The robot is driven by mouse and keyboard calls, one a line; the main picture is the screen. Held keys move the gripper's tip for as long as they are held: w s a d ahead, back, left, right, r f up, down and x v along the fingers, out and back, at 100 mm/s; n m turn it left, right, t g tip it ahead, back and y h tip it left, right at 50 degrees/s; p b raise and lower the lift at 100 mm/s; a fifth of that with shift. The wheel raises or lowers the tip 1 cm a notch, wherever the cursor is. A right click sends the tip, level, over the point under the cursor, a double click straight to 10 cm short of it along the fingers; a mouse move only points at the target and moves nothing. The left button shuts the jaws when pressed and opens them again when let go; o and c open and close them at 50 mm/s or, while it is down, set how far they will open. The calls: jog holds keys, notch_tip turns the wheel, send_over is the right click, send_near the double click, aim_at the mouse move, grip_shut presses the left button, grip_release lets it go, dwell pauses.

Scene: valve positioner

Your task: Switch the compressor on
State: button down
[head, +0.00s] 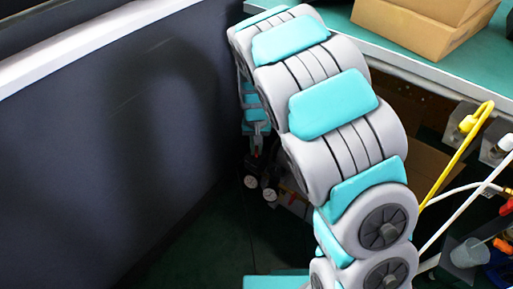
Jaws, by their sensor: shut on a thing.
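The compressor (284,190) stands low on the floor in the gap between the dark panel and the bench. Only a small dark part of it with two round gauges (260,188) shows; my arm covers the rest. My arm bends over and reaches down behind its own links. My gripper (258,146) is small and partly hidden at the top of the compressor, just above the gauges. It is shut on what seems to be the compressor's switch. The switch itself is hidden, so its position cannot be seen.
A dark panel with a white top rail (90,45) fills the left side. A teal bench (405,45) with a cardboard box (420,28) is at the upper right. Yellow (460,150) and white hoses, fittings and a grey cup (470,253) are at the right.

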aim_at(256, 149)
jog(key=m, duration=0.3)
jog(key=shift+m, duration=0.3)
jog(key=shift+m+p, duration=0.45)
jog(key=shift+m, duration=1.35)
jog(key=c, duration=0.9)
grip_release()
jog(key=shift+r, duration=3.9)
